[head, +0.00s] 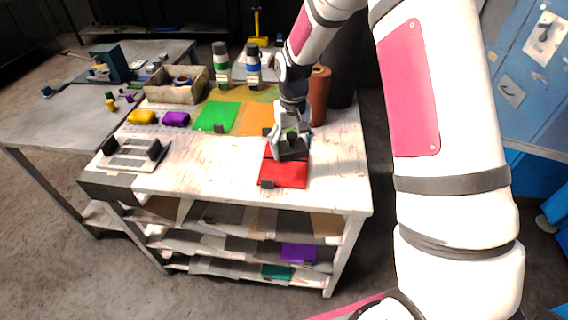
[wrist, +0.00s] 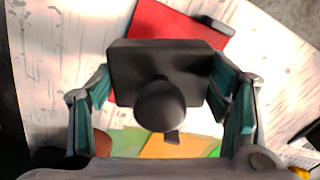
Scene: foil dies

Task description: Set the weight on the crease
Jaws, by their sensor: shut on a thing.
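The weight (head: 293,153) is a dark, square-edged block with a round knob, also in the wrist view (wrist: 125,62). My gripper (head: 290,136) is shut on it, with a finger on each side of the block in the wrist view (wrist: 162,84). The red sheet (head: 284,177) lies on the white worktop below the weight, and also shows in the wrist view (wrist: 165,22). The weight covers part of the sheet; I cannot tell whether it touches. No crease can be made out. A small dark block (head: 267,184) sits at the sheet's near left corner.
Green (head: 217,116) and orange (head: 258,119) sheets lie left of my gripper. A brown cylinder (head: 319,95) stands close behind it. Two bottles (head: 221,65) and a wooden box (head: 176,86) stand at the back. A slotted rack (head: 130,154) is at the left. The front middle is clear.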

